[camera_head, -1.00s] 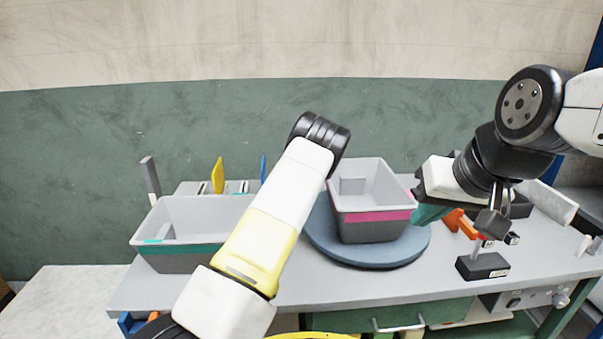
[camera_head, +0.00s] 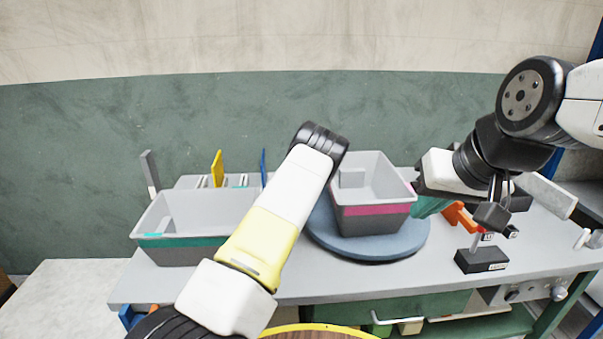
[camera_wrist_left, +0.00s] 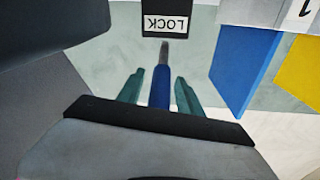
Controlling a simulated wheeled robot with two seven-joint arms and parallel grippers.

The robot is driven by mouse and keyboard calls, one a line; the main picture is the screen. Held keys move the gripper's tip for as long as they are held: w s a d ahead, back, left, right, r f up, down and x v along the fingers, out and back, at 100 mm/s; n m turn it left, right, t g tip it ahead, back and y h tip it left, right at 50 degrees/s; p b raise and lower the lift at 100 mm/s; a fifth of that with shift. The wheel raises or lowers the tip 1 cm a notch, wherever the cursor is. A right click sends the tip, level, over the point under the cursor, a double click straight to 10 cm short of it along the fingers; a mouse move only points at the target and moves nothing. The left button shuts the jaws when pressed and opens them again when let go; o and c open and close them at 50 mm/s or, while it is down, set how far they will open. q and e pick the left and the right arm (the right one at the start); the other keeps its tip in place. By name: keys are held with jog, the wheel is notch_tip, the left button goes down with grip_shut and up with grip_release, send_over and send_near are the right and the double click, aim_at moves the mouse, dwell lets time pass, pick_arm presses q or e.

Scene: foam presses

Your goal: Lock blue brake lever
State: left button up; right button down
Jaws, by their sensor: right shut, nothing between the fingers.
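The blue brake lever (camera_wrist_left: 161,88) shows in the left wrist view as a blue handle on a grey rod. The rod points toward a black plate (camera_wrist_left: 166,22) labelled LOCK. My left gripper (camera_wrist_left: 160,80) has its two teal fingers on either side of the handle, with gaps visible, so it looks open around it. In the head view the left gripper is hidden behind my own arm. My right gripper (camera_head: 430,207) is shut and empty, its teal fingers beside the grey bin with the pink stripe (camera_head: 374,211).
A grey bin with a teal stripe (camera_head: 190,242) stands at the left of the table (camera_head: 330,284). A blue turntable (camera_head: 366,246) carries the pink-striped bin. A yellow panel (camera_head: 217,168) and a blue panel (camera_head: 263,167) stand behind. A black block (camera_head: 482,261) sits at right.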

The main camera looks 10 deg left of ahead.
pick_arm(q)
jog(key=shift+r, duration=0.1)
jog(key=s+d, duration=0.1)
jog(key=s, duration=0.6)
jog(key=shift+s+f, duration=0.2)
jog(key=shift+s, duration=0.15)
